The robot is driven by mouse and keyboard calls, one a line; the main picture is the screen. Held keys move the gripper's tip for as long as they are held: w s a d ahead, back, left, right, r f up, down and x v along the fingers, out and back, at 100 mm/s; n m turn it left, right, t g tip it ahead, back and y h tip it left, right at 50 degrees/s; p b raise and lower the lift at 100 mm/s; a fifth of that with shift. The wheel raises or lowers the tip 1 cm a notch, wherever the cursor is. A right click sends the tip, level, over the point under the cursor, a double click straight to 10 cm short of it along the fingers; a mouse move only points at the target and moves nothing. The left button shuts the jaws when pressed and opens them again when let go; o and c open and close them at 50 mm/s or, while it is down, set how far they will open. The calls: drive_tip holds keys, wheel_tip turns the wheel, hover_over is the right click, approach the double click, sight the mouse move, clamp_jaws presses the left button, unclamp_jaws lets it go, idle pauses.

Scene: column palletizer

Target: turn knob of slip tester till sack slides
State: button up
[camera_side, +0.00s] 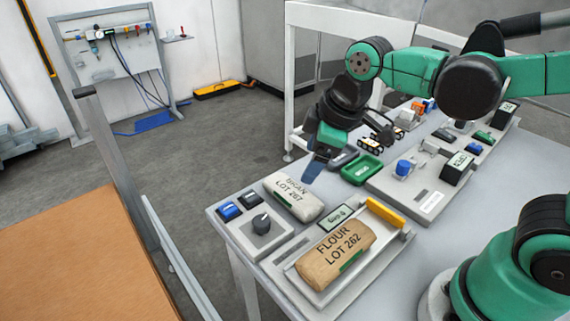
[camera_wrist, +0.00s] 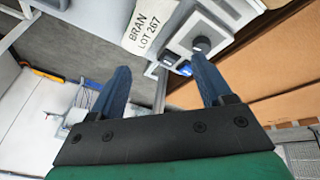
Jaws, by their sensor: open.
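The slip tester (camera_side: 280,258) sits at the near left end of the grey table. Its dark round knob (camera_side: 261,223) stands on a grey box and also shows in the wrist view (camera_wrist: 201,46). A brown flour sack (camera_side: 335,258), marked LOT 262, lies on the tester's plate beside a small display (camera_side: 336,217). A white bran sack (camera_side: 294,198), marked LOT 267, lies behind the knob. My gripper (camera_side: 314,170) is above and behind the bran sack, apart from the knob. In the wrist view its blue fingers (camera_wrist: 163,82) are spread with nothing between them.
Blue and black buttons (camera_side: 230,211) sit left of the knob. A yellow bar (camera_side: 385,212) stands at the tester's far right end. A green tray (camera_side: 362,169) and a second device (camera_side: 420,195) lie farther back. A brown surface (camera_side: 75,255) is at left.

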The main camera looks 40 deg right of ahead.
sight(262, 219)
drive_tip(key=w+a+f+n+g, duration=0.1)
drive_tip(key=a+n, duration=0.1)
drive_tip(key=n, duration=0.2)
drive_tip(key=w+a+f+n+g, duration=0.1)
drive_tip(key=a+f+n, duration=0.1)
drive_tip(key=n, duration=0.2)
drive_tip(key=w+a+f+n+g, duration=0.1)
drive_tip(key=a+n+g, duration=0.1)
drive_tip(key=a+n, duration=0.1)
drive_tip(key=shift+w+f+n, duration=0.2)
drive_tip(key=shift+f+n, duration=0.1)
drive_tip(key=shift+n, duration=0.1)
drive_tip(key=shift+a+f+n+h, duration=0.25)
drive_tip(key=shift+a+n+h, duration=0.05)
drive_tip(key=shift+n, duration=0.1)
drive_tip(key=shift+f, duration=2.85)
clamp_jaws()
